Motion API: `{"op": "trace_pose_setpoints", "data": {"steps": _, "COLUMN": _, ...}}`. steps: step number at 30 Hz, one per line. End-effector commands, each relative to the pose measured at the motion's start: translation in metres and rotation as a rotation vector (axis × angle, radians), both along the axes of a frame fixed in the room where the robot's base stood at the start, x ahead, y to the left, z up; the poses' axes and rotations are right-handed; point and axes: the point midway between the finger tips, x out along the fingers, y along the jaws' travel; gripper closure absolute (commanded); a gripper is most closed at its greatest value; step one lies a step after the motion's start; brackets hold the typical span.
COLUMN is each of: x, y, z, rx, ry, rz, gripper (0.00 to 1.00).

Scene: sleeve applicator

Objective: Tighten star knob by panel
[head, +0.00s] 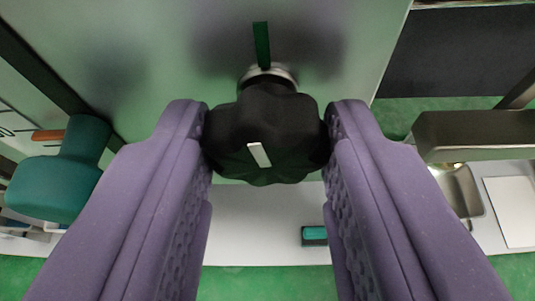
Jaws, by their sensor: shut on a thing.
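The black star knob (265,130) sits in the middle of the head view. It has rounded lobes and a short pale mark on its face, which is tilted. A silvery collar (268,74) shows behind the knob at the panel (180,50). A narrow dark green mark (261,44) is on the panel just above the collar. My gripper (266,138) has two purple, textured fingers, one on each side of the knob. Both fingertips touch its sides, and the gripper is shut on it.
A teal rounded body (60,175) with an orange-brown part stands at the left. A metal bar (475,133) juts in at the right, near a metal basin (458,188) and a white board (512,210). A small black-and-teal block (314,236) lies on the pale surface below.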

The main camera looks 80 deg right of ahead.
Motion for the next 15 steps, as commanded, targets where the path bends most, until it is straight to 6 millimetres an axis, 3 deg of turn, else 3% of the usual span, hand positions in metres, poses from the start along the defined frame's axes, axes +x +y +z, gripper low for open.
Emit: {"op": "trace_pose_setpoints", "data": {"steps": 15, "x": -0.0012, "y": 0.001, "z": -0.0028, "rx": 0.017, "ry": -0.16, "rz": 0.0, "gripper": 0.92}}
